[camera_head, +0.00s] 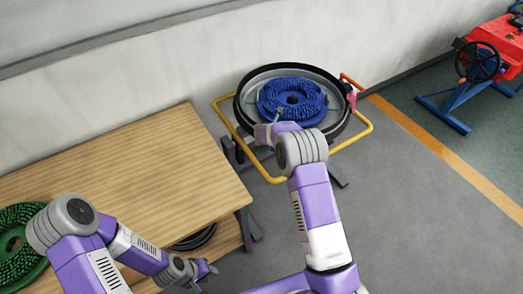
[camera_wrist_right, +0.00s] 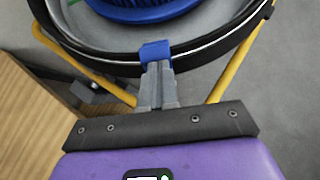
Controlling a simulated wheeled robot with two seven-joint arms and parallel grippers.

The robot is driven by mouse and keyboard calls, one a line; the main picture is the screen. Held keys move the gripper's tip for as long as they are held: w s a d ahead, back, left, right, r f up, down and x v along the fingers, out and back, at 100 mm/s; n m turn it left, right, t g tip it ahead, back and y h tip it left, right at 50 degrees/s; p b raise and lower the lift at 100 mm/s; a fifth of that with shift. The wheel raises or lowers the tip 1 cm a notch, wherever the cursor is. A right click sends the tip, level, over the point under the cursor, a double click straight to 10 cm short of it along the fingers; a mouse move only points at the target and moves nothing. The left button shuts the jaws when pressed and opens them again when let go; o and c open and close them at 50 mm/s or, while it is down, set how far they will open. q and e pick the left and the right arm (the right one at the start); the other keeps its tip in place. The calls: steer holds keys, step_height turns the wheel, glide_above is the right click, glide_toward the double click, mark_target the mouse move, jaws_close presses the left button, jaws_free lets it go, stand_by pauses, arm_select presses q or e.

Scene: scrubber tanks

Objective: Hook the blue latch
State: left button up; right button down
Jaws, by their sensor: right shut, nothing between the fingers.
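The blue latch (camera_wrist_right: 155,52) shows in the right wrist view as a small blue tab at the near rim of a round black tank (camera_wrist_right: 205,52). My right gripper (camera_wrist_right: 157,72) is shut, its fingertips right at the latch's lower edge; I cannot tell whether they touch it. Nothing is between the fingers. In the head view the right gripper (camera_head: 272,130) is at the tank's near left rim, partly covered by my wrist. My left gripper (camera_head: 203,275) hangs low beside the table's front edge, far from the latch; its finger gap is too small to read.
The tank holds a blue brush disc (camera_head: 292,99) and stands in a yellow tube frame (camera_head: 362,132). A red handle (camera_head: 352,83) is on its right. A wooden table (camera_head: 120,165) with a green disc (camera_head: 14,262) stands left. A red machine (camera_head: 495,45) stands far right.

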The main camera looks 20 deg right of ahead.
steer(key=shift+w+d, duration=0.3)
steer(key=shift+w, duration=0.1)
stand_by(0.3)
